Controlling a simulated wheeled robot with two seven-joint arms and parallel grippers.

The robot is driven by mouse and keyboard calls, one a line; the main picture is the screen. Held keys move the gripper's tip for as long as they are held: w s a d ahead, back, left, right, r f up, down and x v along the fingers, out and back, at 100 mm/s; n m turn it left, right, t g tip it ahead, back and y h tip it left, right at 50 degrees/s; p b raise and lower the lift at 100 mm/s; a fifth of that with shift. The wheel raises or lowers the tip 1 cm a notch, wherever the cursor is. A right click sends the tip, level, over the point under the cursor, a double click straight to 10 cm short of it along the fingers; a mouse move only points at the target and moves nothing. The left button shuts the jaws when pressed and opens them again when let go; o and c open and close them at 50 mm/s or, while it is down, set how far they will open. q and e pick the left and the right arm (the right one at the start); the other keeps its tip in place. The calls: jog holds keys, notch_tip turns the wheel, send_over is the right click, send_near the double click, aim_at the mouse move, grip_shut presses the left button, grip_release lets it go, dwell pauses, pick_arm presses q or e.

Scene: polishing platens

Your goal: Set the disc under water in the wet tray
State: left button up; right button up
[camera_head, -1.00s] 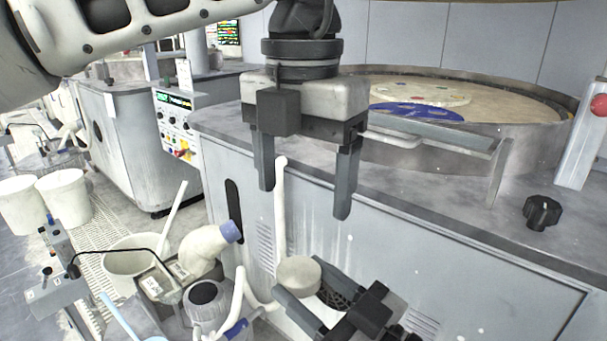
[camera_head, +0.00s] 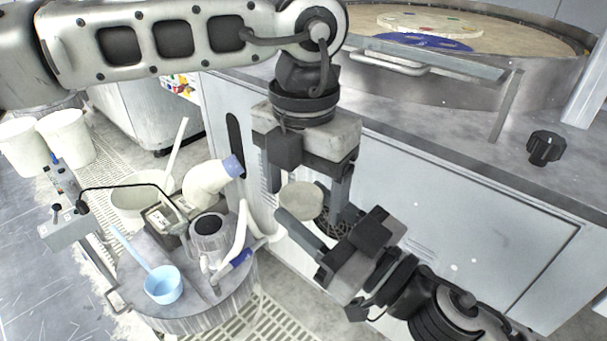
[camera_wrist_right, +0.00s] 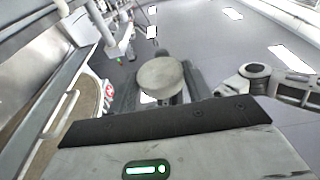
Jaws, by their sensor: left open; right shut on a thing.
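A pale round disc (camera_head: 300,201) is held in front of the grey cabinet. It also shows in the right wrist view (camera_wrist_right: 160,77), with its flat face toward the camera. My right gripper (camera_head: 310,217) is shut on the disc from below right. My left gripper (camera_head: 306,208) points down, open, with its fingers on either side of the disc in the head view. I cannot tell whether they touch it. I cannot make out a wet tray or water in either view.
The polishing machine (camera_head: 450,130) with a round platen and black knob (camera_head: 545,148) fills the right. White buckets (camera_head: 66,138) stand far left.

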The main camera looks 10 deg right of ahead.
pick_arm(q)
jog(key=c, duration=1.1)
pick_arm(e)
jog(key=o, duration=1.1)
jog(key=shift+c, duration=0.2)
